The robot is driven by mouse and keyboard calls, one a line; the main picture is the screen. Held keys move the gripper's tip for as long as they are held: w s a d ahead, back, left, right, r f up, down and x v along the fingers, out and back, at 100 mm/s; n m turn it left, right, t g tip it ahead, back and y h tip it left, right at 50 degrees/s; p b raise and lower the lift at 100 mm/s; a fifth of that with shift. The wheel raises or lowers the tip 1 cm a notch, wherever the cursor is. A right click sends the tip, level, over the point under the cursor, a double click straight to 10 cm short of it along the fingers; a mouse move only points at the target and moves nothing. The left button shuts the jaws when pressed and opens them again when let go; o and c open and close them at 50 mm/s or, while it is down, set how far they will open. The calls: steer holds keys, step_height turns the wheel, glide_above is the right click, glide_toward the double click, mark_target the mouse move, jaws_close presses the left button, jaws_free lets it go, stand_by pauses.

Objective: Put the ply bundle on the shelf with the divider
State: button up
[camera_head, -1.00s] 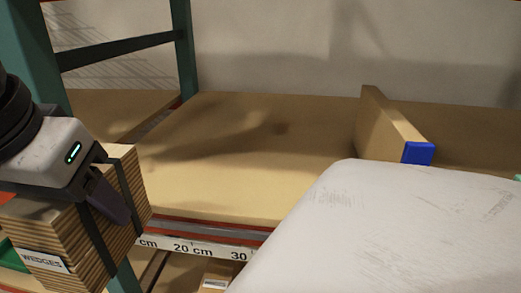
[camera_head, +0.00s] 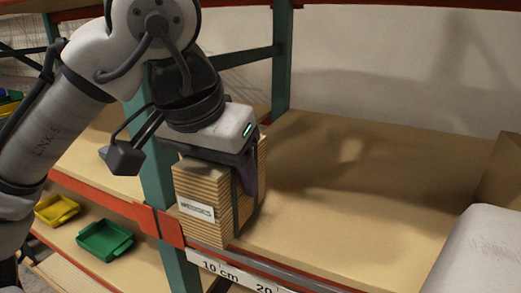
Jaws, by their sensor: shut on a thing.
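The ply bundle (camera_head: 207,218) is a block of stacked plywood layers with dark straps and a white label reading "WEDGES". My gripper (camera_head: 245,180) is shut on it from above, and a dark finger shows on its right side. The bundle is upright at the front left of the wooden shelf (camera_head: 340,190), beside the green post. I cannot tell whether its underside touches the shelf. The divider (camera_head: 503,170) is a wooden board at the right edge, partly cut off by the frame.
A green post (camera_head: 158,180) with an orange bracket stands just left of the bundle. A white padded shape (camera_head: 487,255) covers the lower right. Green (camera_head: 105,240) and yellow (camera_head: 57,209) bins sit on the lower left shelf. The shelf middle is clear.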

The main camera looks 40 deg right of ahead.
steer(key=w+d, duration=0.1)
steer(key=d, duration=0.3)
steer(key=w+d, duration=0.1)
steer(key=d, duration=0.1)
steer(key=shift+w+d, duration=0.1)
steer(key=shift+w, duration=0.2)
steer(key=d, duration=0.1)
steer(key=w+d, duration=0.1)
steer(key=d, duration=0.1)
steer(key=shift+w+f+p, duration=0.15)
steer(key=shift+f+p, duration=0.2)
steer(key=shift+p, duration=0.05)
steer(key=shift+f, duration=0.4)
steer(key=shift+f, duration=0.1)
steer(key=o, duration=1.4)
steer(key=shift+a+r, duration=0.1)
steer(key=shift+r, duration=0.1)
steer(key=s+a, duration=0.1)
steer(key=a, duration=0.2)
steer(key=s+a, duration=0.2)
steer(key=a, duration=0.2)
steer(key=s+a+r+b, duration=0.1)
steer(key=a, duration=0.3)
steer(key=shift+s+a, duration=0.15)
steer(key=shift+s, duration=0.2)
steer(key=shift+s+a, duration=0.1)
